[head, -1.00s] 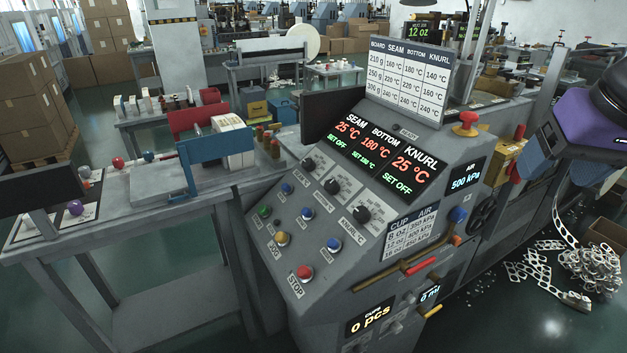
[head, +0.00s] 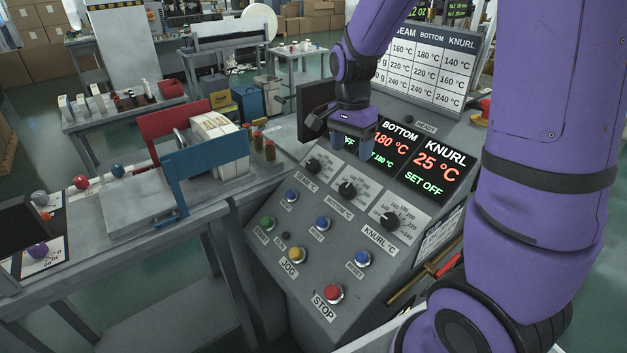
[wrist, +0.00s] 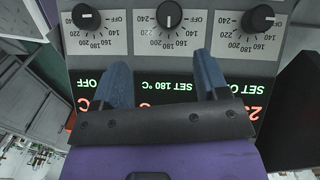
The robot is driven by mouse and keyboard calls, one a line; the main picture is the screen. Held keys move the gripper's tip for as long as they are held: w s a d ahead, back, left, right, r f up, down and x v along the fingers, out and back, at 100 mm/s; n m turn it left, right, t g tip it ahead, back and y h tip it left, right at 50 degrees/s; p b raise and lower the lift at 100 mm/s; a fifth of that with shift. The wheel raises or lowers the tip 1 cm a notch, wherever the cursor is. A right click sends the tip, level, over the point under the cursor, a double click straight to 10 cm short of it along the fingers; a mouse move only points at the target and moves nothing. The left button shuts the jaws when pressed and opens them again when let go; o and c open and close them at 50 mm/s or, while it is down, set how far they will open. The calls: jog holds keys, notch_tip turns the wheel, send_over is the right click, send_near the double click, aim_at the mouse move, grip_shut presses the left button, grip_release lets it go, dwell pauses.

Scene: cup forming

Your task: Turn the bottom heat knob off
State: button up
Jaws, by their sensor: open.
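The bottom heat knob is the middle black knob (head: 347,189) of three on the sloped grey panel. In the wrist view, which is upside down, this knob (wrist: 169,15) has its white mark toward 180. The bottom display (head: 391,146) reads 180 °C, and its set line (wrist: 190,92) reads SET 180 °C. My gripper (head: 352,150) is open, with blue fingers, over the display strip just above the knobs. In the wrist view my gripper (wrist: 164,72) has its fingers apart, pointing toward the middle knob and not touching it.
The seam knob (head: 313,166) and knurl knob (head: 390,221) flank the middle one closely. Push buttons, including a red stop button (head: 333,293), sit lower on the panel. The knurl display (head: 440,170) reads SET OFF. A side table (head: 140,215) stands left.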

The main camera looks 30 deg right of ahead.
aim_at(345, 188)
jog(key=f, duration=1.1)
jog(key=shift+w+a+f, duration=0.2)
jog(key=shift+f, duration=0.15)
jog(key=c, duration=0.9)
jog(key=shift+c, duration=0.2)
